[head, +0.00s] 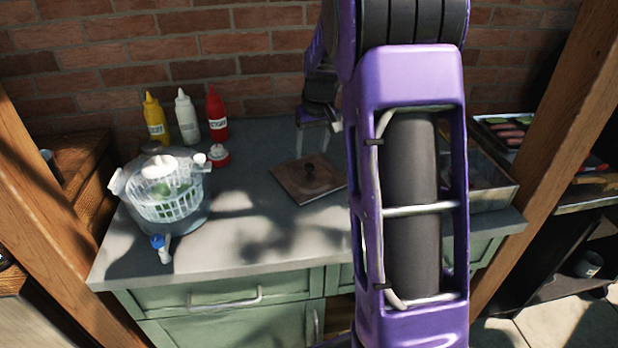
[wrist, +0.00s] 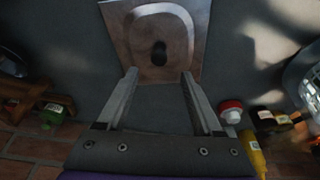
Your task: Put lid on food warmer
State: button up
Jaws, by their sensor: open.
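The lid (head: 288,178), a square brownish metal plate with a dark round knob (head: 309,169), lies flat on the grey counter. In the wrist view the lid (wrist: 185,68) shows at the top, with its knob (wrist: 159,52) between and just beyond my fingertips. My gripper (head: 313,142) is open and empty, pointing down behind the lid in the head view; the wrist view shows both fingers (wrist: 158,78) apart. The food warmer (head: 496,197) appears to be the rectangular metal container at the counter's right end. My arm hides its left part.
Yellow (head: 155,120), white (head: 187,118) and red (head: 217,115) bottles stand at the back left. A clear bowl with a white basket (head: 172,200) stands at front left. Wooden posts flank the counter (head: 250,238). A grill with food (head: 505,128) is at right.

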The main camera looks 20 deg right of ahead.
aim_at(309, 165)
jog(key=shift+x, duration=3.05)
jog(key=shift+s+d, duration=0.1)
grip_shut()
jog(key=shift+r, duration=0.1)
